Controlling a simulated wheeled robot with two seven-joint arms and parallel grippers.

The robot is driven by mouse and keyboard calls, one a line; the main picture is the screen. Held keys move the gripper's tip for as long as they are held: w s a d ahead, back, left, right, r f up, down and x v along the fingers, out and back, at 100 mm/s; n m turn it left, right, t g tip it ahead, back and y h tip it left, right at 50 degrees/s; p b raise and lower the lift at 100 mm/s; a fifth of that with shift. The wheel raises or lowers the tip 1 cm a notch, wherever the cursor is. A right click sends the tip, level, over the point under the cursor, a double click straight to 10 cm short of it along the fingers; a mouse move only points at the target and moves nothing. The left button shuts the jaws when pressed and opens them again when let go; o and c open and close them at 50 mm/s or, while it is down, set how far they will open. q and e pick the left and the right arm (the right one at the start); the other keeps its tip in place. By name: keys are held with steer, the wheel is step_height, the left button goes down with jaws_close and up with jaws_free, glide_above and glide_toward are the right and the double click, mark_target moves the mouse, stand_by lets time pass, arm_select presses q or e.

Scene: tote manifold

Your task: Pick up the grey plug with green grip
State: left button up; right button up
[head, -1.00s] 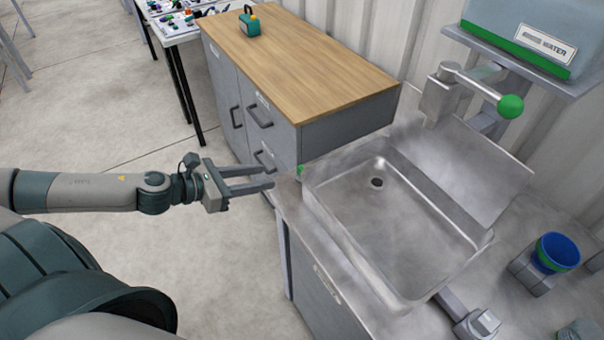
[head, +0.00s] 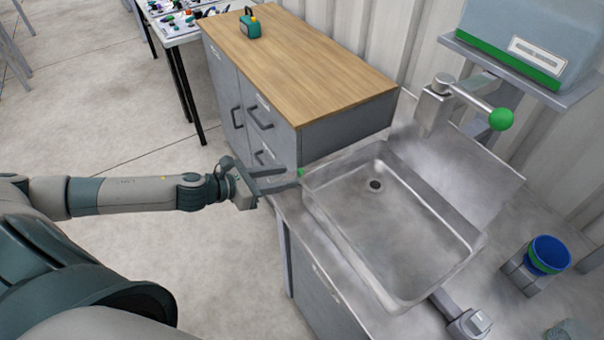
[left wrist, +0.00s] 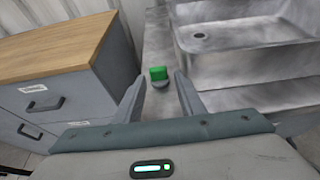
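The grey plug with green grip (left wrist: 159,74) stands on the metal counter beside the sink, green grip up. In the left wrist view it lies just beyond and between my left fingertips, with its grey base partly visible below the green. In the head view only its green grip (head: 301,172) shows, close to the fingertips. My left gripper (head: 291,178) is open and empty, reaching in from the left at the counter's edge; it also shows in the left wrist view (left wrist: 157,84). My right gripper is not in view.
The metal sink (head: 440,285) is right of the plug, its wall close to my fingers. A wooden-topped cabinet (head: 300,70) stands behind. A lever with a green knob (head: 502,119) rises behind the sink. A blue cup (head: 549,254) stands at right.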

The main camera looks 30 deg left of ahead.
mark_target(299, 174)
arm_select(q)
steer(key=shift+p+x, duration=0.3)
steer(key=shift+x, duration=0.8)
steer(key=shift+p+x, duration=0.7)
steer(key=shift+x, duration=0.1)
steer(key=x, duration=0.1)
steer(key=p+x, duration=0.1)
steer(key=shift+w+f, duration=0.15)
steer(key=shift+w, duration=0.25)
steer(key=shift+w+d+f, duration=0.15)
steer(key=shift+w+f, duration=0.15)
steer(key=shift+f, duration=0.05)
steer(key=c, duration=0.8)
steer(key=shift+r, duration=0.1)
